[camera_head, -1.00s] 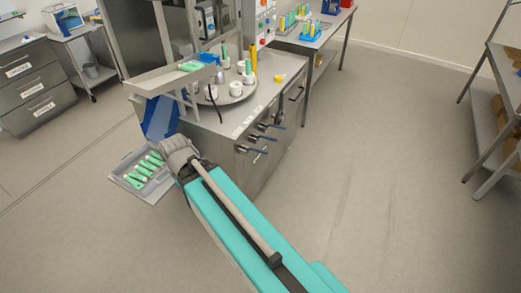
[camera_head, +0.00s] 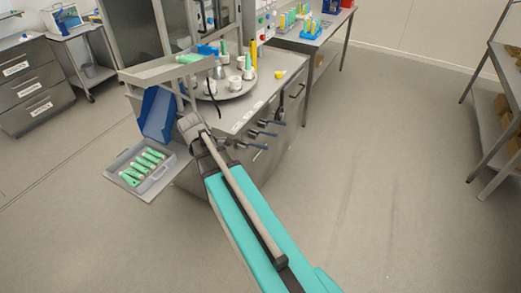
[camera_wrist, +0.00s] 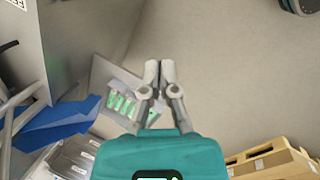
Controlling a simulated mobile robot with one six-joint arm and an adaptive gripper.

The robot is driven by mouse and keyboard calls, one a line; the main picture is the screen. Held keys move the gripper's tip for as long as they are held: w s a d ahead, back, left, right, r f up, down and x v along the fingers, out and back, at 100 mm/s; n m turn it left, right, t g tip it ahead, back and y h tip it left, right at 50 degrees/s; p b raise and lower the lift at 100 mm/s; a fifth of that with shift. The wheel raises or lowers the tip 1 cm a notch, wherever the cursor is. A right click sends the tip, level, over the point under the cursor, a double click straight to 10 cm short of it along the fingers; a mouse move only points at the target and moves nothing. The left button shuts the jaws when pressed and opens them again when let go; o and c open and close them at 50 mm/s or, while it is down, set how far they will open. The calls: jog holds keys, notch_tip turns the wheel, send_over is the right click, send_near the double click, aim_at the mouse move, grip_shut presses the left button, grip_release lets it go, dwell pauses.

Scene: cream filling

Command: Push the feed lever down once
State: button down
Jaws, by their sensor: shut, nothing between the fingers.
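Several levers (camera_head: 268,123) with dark and blue handles stick out of the front of the steel machine in the head view. I cannot tell which one is the feed lever. My gripper (camera_wrist: 160,70) is shut and empty in the wrist view, its two pale fingertips side by side over the floor. In the head view my wrist is left of the levers, near the blue chute (camera_head: 158,113), and my fingers are hidden there. No lever can be made out near the fingertips in the wrist view.
A grey tray (camera_head: 139,190) with several green tubes lies below the chute. A round turntable (camera_head: 238,90) with white holders stands on the machine top. A steel table (camera_head: 322,40) stands behind, and shelving (camera_head: 497,110) is at the right. The floor right of the machine is clear.

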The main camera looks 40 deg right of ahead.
jog(key=w+d+f+n+h+b, duration=0.1)
jog(key=w+d+f+n+b, duration=0.15)
jog(key=d, duration=0.35)
jog(key=w+d+f+n+h+b, duration=0.1)
jog(key=w+d+n+b, duration=0.1)
jog(key=d+n, duration=0.25)
jog(key=n+h+b, duration=0.2)
jog(key=n, duration=0.4)
send_near(261, 146)
jog(key=v, duration=0.6)
jog(key=shift+s, duration=0.2)
jog(key=shift+d+b, duration=0.1)
jog(key=shift+b, duration=0.2)
jog(key=b+x, duration=1)
jog(key=x, duration=0.2)
jog(key=shift+w+f, duration=0.15)
jog(key=shift+d+f+b, duration=0.4)
jog(key=shift+f+b, duration=0.2)
jog(key=shift+b, duration=0.05)
